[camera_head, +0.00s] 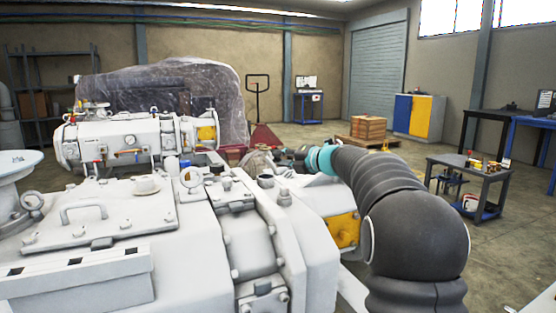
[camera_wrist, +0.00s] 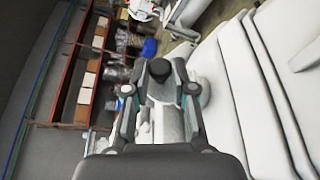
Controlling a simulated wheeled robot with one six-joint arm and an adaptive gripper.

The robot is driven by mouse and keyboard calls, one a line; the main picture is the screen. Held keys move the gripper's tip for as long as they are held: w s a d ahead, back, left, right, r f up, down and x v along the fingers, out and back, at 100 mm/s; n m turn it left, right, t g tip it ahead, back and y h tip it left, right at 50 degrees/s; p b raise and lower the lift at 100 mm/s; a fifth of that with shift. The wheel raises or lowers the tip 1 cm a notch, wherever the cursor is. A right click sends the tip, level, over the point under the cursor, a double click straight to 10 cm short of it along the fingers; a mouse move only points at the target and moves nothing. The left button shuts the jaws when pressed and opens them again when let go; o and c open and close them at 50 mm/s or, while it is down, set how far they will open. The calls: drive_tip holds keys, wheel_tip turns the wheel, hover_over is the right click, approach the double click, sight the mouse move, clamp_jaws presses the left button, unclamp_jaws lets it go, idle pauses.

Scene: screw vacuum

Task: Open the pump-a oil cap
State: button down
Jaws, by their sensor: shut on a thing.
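In the wrist view my gripper (camera_wrist: 160,84) has its two grey fingers closed in around a small dark round knob, which looks like the oil cap (camera_wrist: 160,68). The cap sits at the fingertips, beside the white body of a pump (camera_wrist: 250,80). How far it is seated on its port cannot be told. In the head view a large white pump (camera_head: 105,215) fills the lower left and middle. My dark arm reaches away past its right side, and my gripper beyond the teal joint is small and unclear there.
A second white machine (camera_head: 130,142) stands behind at left, before a plastic-wrapped bulk (camera_head: 180,85). A grey cart (camera_head: 470,172) with small items stands at right. A wooden crate (camera_head: 368,128) is on a pallet. In the wrist view, shelving (camera_wrist: 85,75) appears sideways at left.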

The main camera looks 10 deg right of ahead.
drive_tip(key=m, duration=0.1)
drive_tip(key=d+m+y, duration=0.1)
drive_tip(key=shift+w+d+f+m+t, duration=0.15)
drive_tip(key=shift+d+f+m+t, duration=0.15)
drive_tip(key=shift+f+m+t, duration=0.1)
drive_tip(key=shift+w+d+f+m+t+y, duration=0.1)
drive_tip(key=shift+d+f+m+t+y, duration=0.25)
drive_tip(key=shift+m, duration=0.65)
drive_tip(key=c, duration=1)
unclamp_jaws()
drive_tip(key=shift+d, duration=0.1)
drive_tip(key=v, duration=1.2)
